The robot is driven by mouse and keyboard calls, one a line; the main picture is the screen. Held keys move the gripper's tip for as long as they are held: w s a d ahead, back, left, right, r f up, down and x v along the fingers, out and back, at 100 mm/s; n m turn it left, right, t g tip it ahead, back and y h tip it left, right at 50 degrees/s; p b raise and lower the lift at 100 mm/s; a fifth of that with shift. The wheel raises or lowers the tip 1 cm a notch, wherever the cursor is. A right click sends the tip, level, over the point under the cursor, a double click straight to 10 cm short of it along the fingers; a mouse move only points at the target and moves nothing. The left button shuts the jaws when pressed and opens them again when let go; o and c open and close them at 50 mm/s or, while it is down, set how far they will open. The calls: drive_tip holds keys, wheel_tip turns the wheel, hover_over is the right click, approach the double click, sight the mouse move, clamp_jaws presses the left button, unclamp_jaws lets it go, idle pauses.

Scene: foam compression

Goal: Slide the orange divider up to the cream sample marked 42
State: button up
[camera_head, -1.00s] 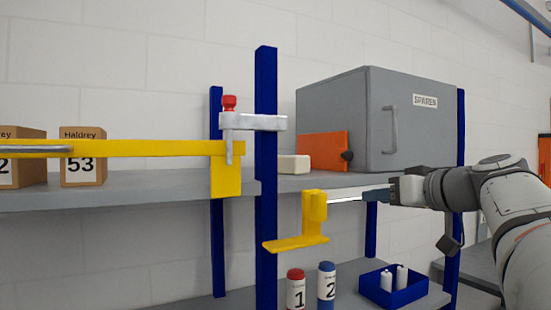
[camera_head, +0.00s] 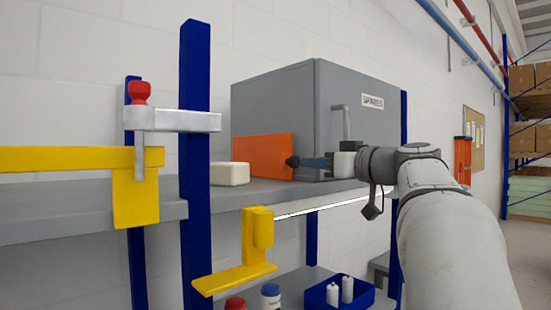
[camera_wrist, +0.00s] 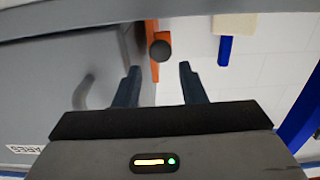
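The orange divider (camera_head: 262,157) stands upright on the grey shelf in front of the grey cabinet, with a dark round knob (camera_head: 292,161) at its right side. The cream block (camera_head: 230,174) lies left of it; no number is readable on it. In the wrist view the divider (camera_wrist: 153,28) and cream block (camera_wrist: 235,24) appear with a gap between them. My gripper (camera_head: 303,162) is level with the knob. In the wrist view my gripper (camera_wrist: 159,68) has its fingers apart, and the knob (camera_wrist: 160,50) shows just beyond and between the tips. Contact cannot be told.
The grey cabinet (camera_head: 275,95), labelled SPARES, stands close behind with a protruding handle (camera_head: 344,122). A blue post (camera_head: 195,150), silver clamp (camera_head: 175,120) and yellow bar (camera_head: 65,158) are at left. A yellow bracket (camera_head: 252,240) is below. A blue tray (camera_head: 325,297) sits lower.

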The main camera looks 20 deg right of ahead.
sight(296, 162)
drive_tip(key=p+x, duration=0.1)
drive_tip(key=x, duration=0.4)
drive_tip(key=shift+w+a+f+p, duration=0.1)
drive_tip(key=shift+w+p, duration=0.05)
drive_tip(key=shift+p, duration=0.15)
clamp_jaws()
